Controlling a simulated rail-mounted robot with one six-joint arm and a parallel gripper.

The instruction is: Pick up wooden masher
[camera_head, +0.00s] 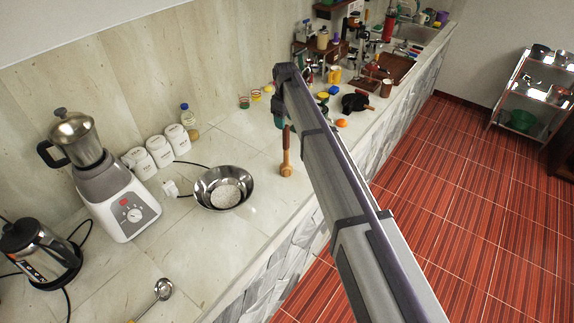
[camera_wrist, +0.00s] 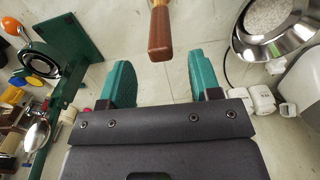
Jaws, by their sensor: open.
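The wooden masher (camera_head: 286,160) is on the stone counter, right of the metal bowl, with a dark red-brown handle and a lighter wooden head. In the wrist view the masher's handle (camera_wrist: 160,35) enters from the top edge, and its end lies just beyond and between my two teal fingertips. My gripper (camera_wrist: 162,72) is open and empty, with the fingers apart on either side of the handle's line. In the head view my gripper (camera_head: 279,118) is partly hidden by my arm, close to the handle's upper end. The masher's head is out of the wrist view.
A metal bowl (camera_head: 224,188) of white grains stands left of the masher and shows in the wrist view (camera_wrist: 270,22). A blender (camera_head: 115,190), white canisters (camera_head: 160,150) and a kettle (camera_head: 40,250) are further left. In the wrist view, a green stand (camera_wrist: 75,35) and clutter lie left.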

